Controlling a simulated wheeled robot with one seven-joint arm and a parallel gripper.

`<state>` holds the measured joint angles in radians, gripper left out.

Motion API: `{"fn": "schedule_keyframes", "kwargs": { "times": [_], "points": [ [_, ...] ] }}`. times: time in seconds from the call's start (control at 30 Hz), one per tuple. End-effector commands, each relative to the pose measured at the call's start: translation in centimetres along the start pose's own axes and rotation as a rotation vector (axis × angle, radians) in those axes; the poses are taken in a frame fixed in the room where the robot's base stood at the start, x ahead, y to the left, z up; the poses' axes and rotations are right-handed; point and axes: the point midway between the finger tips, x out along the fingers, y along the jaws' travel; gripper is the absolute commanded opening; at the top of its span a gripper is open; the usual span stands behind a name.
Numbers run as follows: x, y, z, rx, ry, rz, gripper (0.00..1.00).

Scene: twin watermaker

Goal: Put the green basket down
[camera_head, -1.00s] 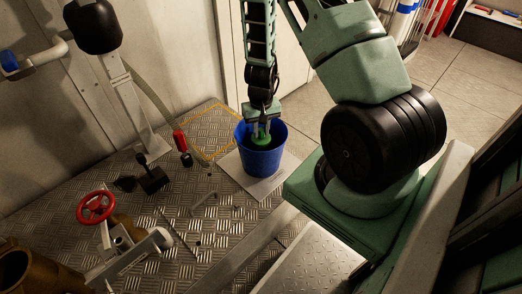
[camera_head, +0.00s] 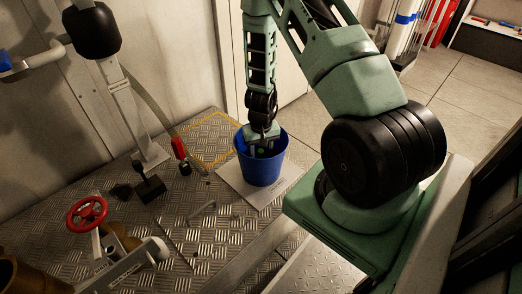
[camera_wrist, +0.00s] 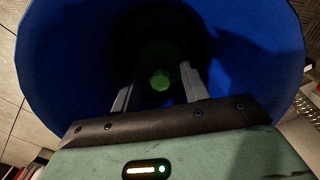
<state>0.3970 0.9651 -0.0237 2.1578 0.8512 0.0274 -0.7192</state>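The blue bucket (camera_head: 262,174) stands upright on a pale square plate (camera_head: 232,183) on the metal floor. My gripper (camera_head: 262,150) points straight down into its mouth. In the wrist view the bucket's blue wall (camera_wrist: 62,62) surrounds my gripper (camera_wrist: 160,72). Its two fingers are apart, with a visible gap between them. The green basket (camera_wrist: 160,80) shows as a small green shape in the dark inside the bucket, between and beyond the fingertips. No contact with the fingers is visible. Most of the basket is lost in shadow.
A red handwheel (camera_head: 88,213) on a pipe fitting stands at the left front. A red-handled tool (camera_head: 180,149) and a black block (camera_head: 150,189) lie left of the bucket. A wall stands close behind. Tiled floor lies open at the right.

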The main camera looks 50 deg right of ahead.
Motion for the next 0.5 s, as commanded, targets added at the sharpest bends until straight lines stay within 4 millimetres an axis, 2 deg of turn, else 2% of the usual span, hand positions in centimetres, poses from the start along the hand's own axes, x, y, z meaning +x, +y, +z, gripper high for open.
{"fn": "schedule_keyframes", "kwargs": {
  "times": [0.27, 0.37, 0.5],
  "points": [
    [-0.4, 0.0, 0.0, 0.0, 0.0, 0.0, 0.45],
    [-1.5, -0.1, -0.1, -0.001, 0.002, -0.001, 0.45],
    [-4.2, -0.1, -0.1, -0.002, 0.003, 0.0, 0.45]
  ]
}}
